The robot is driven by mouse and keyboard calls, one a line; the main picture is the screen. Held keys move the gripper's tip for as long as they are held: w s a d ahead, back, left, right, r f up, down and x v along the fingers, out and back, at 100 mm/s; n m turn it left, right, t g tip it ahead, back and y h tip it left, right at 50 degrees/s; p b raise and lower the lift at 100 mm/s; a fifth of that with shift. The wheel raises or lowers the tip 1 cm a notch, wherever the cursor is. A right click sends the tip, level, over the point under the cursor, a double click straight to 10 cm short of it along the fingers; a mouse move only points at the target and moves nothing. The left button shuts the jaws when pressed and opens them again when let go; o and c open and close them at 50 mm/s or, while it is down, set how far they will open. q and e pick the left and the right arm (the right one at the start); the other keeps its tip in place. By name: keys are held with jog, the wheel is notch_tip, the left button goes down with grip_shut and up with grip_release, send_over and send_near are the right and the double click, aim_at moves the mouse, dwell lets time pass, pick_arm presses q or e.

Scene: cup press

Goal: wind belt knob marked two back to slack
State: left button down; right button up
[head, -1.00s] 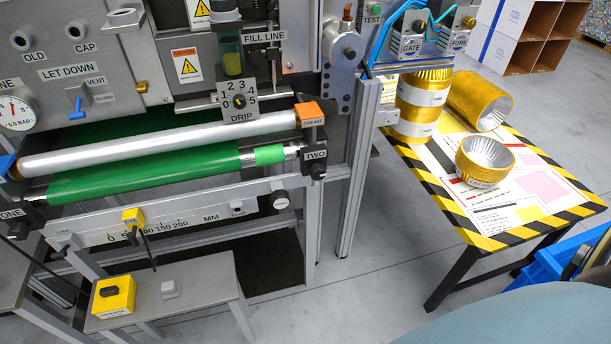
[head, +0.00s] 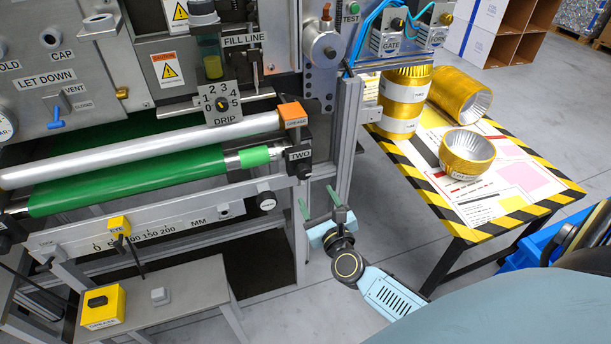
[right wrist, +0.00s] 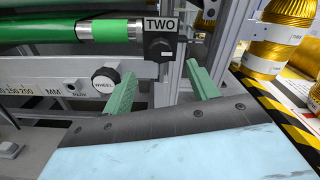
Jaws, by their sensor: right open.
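The belt knob (head: 303,170) is a small black block-like knob under the white TWO label (head: 300,155), at the right end of the green belt roller (head: 130,178). In the right wrist view the knob (right wrist: 161,49) faces me just beyond the fingers. My right gripper (head: 317,201) has green fingers spread apart and empty. It is below and slightly right of the knob in the head view, apart from it. My left gripper is not in view.
A round WHEEL knob (right wrist: 105,80) sits lower left of the TWO knob. An upright grey post (head: 348,130) stands to its right. A striped table (head: 548,197) with gold cups is farther right. A low bench (head: 195,290) stands at lower left.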

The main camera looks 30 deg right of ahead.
aim_at(304, 174)
jog(key=x, duration=0.8)
jog(key=shift+b, duration=0.3)
jog(key=shift+w, duration=0.6)
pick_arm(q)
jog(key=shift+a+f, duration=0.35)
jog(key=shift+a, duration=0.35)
pick_arm(e)
jog(key=shift+c, duration=0.3)
jog(key=c, duration=0.9)
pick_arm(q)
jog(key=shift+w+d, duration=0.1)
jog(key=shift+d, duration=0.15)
pick_arm(e)
jog(key=shift+c, duration=0.2)
jog(key=shift+n, duration=0.4)
